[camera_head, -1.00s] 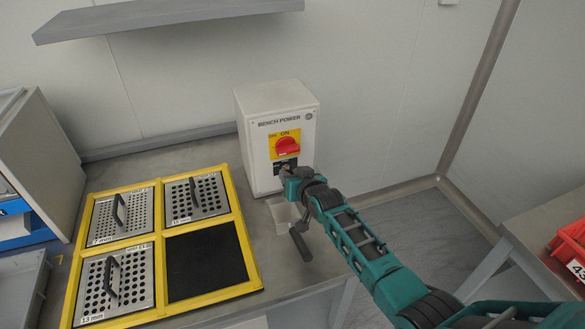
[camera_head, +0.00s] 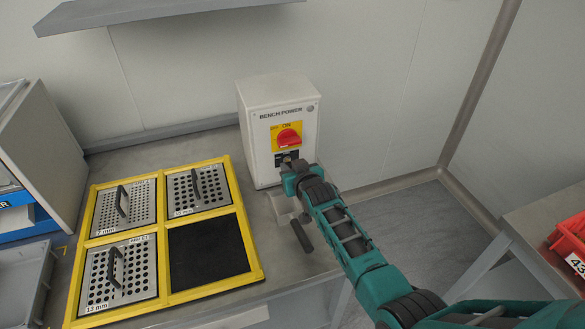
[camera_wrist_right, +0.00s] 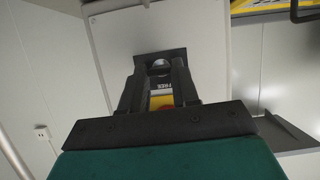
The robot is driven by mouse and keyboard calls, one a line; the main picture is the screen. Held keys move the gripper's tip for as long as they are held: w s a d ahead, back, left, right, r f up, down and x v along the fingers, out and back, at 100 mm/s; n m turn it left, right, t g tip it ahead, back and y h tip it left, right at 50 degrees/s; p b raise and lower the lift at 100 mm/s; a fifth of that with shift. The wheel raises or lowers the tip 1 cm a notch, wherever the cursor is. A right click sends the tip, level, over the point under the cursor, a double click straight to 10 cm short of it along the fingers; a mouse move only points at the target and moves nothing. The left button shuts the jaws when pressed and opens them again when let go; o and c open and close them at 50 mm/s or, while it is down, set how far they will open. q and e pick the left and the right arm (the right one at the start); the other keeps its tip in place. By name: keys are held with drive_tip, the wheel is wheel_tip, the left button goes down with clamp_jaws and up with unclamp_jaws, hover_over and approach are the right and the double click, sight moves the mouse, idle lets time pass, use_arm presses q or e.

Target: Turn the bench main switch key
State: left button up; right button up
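The bench power box (camera_head: 255,135) stands against the wall at the back of the bench. Its front has a yellow plate (camera_head: 275,131) with a red rotary knob (camera_head: 289,138), and a dark lock plate below it. My right gripper (camera_head: 288,165) is at this lock plate and covers most of it. In the right wrist view, the two fingers (camera_wrist_right: 160,76) point at the dark lock plate (camera_wrist_right: 178,56), with a small gap between them. A small round grey part, perhaps the key or lock, shows between the tips; contact is unclear. My left gripper is not in view.
A yellow-framed tray (camera_head: 164,236) on the bench holds perforated plates with handles and one black empty-looking compartment. A grey shelf (camera_head: 160,14) hangs above. A red bin (camera_head: 570,240) stands at the right. Bare bench lies just left of the power box.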

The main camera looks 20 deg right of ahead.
drive_tip(key=o, duration=0.4)
drive_tip(key=shift+o, duration=0.2)
drive_tip(key=shift+s, duration=0.1)
drive_tip(key=v, duration=1.2)
drive_tip(key=shift+s+r, duration=0.25)
drive_tip(key=shift+s, duration=0.05)
drive_tip(key=s+d+f+n+g, duration=0.15)
drive_tip(key=s+g, duration=0.85)
drive_tip(key=s, duration=1.8)
drive_tip(key=w+a+f+t+y, duration=0.1)
drive_tip(key=w+a+f+t, duration=0.1)
drive_tip(key=w+f+t, duration=0.5)
drive_tip(key=shift+w+a+f+y, duration=0.15)
drive_tip(key=shift+a+f+y, duration=0.15)
drive_tip(key=shift+f, duration=0.6)
